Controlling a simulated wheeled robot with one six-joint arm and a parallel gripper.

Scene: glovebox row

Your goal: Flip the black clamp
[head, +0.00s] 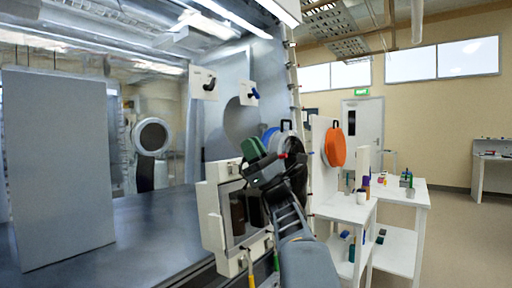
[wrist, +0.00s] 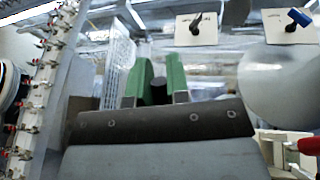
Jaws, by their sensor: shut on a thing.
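My gripper (head: 264,148) has green fingers and stands above the white box in the head view. In the wrist view its fingers (wrist: 160,78) are shut on a small dark piece (wrist: 159,91), mostly hidden behind the wrist's dark bar. I cannot tell for sure whether this piece is the black clamp. A black lever on a white plate (head: 209,84) is up behind the gripper, apart from it; it also shows at the top of the wrist view (wrist: 196,24).
A blue lever (head: 254,95) is on another plate to its right. A red handle (wrist: 309,146) is close on the right in the wrist view. The white box (head: 213,218) has a window. White shelves (head: 345,210) with small items and an orange disc (head: 335,144) stand right.

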